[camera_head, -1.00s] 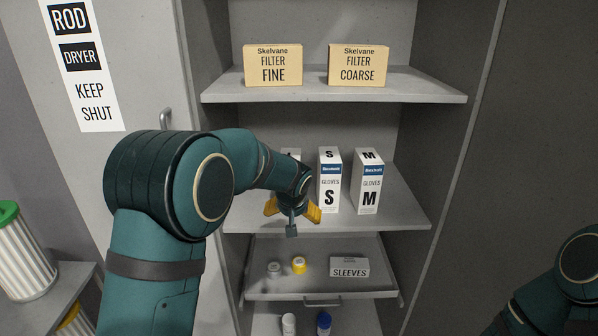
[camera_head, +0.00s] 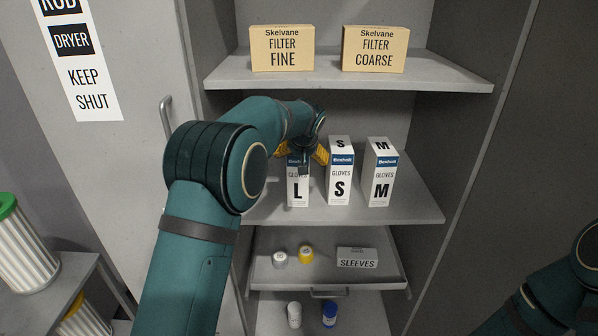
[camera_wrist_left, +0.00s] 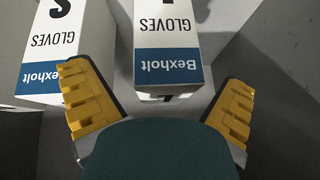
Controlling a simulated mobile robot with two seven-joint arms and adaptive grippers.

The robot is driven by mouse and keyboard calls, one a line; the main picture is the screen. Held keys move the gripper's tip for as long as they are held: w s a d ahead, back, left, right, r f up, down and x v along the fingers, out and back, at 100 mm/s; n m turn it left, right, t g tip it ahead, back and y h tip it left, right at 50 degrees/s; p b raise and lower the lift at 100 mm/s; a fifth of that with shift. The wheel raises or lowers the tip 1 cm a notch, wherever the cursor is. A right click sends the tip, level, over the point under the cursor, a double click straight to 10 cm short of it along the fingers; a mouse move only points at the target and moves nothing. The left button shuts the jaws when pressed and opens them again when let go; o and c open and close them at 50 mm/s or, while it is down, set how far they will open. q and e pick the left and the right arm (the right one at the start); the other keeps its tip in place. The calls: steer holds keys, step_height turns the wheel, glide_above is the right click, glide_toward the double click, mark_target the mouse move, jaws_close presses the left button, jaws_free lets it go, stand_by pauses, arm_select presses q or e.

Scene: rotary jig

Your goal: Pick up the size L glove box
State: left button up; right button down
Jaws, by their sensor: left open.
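The size L glove box (camera_head: 298,191) stands upright on the middle shelf, white with a blue band and a black L. My left gripper (camera_head: 301,155) is open at its upper part and hides some of its top. In the left wrist view the box (camera_wrist_left: 168,45) lies between the lines of the open yellow fingers (camera_wrist_left: 158,80), with a gap on each side. I cannot tell how far the fingertips reach along it. The right gripper is out of view; only part of my right arm shows at the lower right.
The size S box (camera_head: 340,180) stands close to the right, then the size M box (camera_head: 380,180). In the wrist view the S box (camera_wrist_left: 50,50) is near the left finger. Filter boxes (camera_head: 282,50) sit on the shelf above (camera_head: 350,78). A drawer (camera_head: 330,285) is below.

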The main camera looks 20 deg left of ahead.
arm_select(q)
steer(key=shift+w+a+p, duration=0.2)
steer(key=shift+w+a, duration=0.1)
steer(key=shift+w, duration=0.45)
steer(key=shift+w+a+p, duration=0.15)
steer(key=shift+w+a, duration=0.2)
steer(key=shift+w, duration=0.45)
steer(key=shift+w+a+p, duration=0.2)
steer(key=shift+w+a, duration=0.1)
steer(key=shift+w, duration=0.45)
steer(key=shift+w+f, duration=0.3)
steer(key=shift+f, duration=0.25)
steer(key=shift+r, duration=0.1)
steer(key=c, duration=1.2)
